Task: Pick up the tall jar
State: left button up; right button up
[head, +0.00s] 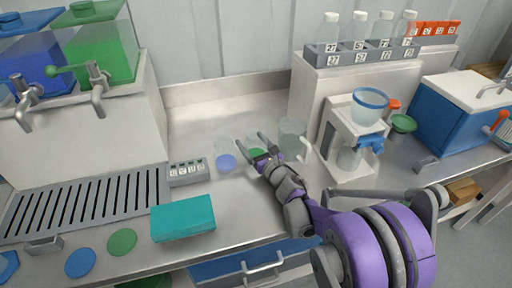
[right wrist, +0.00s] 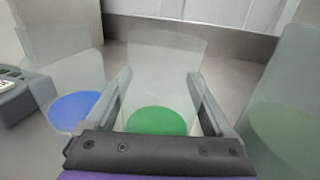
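A clear jar with a green bottom (head: 256,154) stands on the counter and fills the middle of the right wrist view (right wrist: 160,75). It looks tall and upright. My right gripper (head: 252,140) is open, with one finger on each side of this jar; I cannot tell whether either finger touches it. A clear jar with a blue bottom (head: 225,162) stands to the left, also in the right wrist view (right wrist: 75,108). A wider clear vessel with a handle (head: 292,136) stands close on the right. My left gripper is not in view.
A grey labelled block (head: 187,172) and a teal box (head: 183,218) lie to the left. A white dispenser stand (head: 350,160) is on the right. A shelf with bottles (head: 345,58) rises behind. The counter behind the jars is clear.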

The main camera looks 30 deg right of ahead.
jog(key=c, duration=0.3)
jog(key=shift+r, duration=0.1)
notch_tip(320, 180, up, 18)
jog(key=p, duration=0.3)
jog(key=shift+p, duration=0.35)
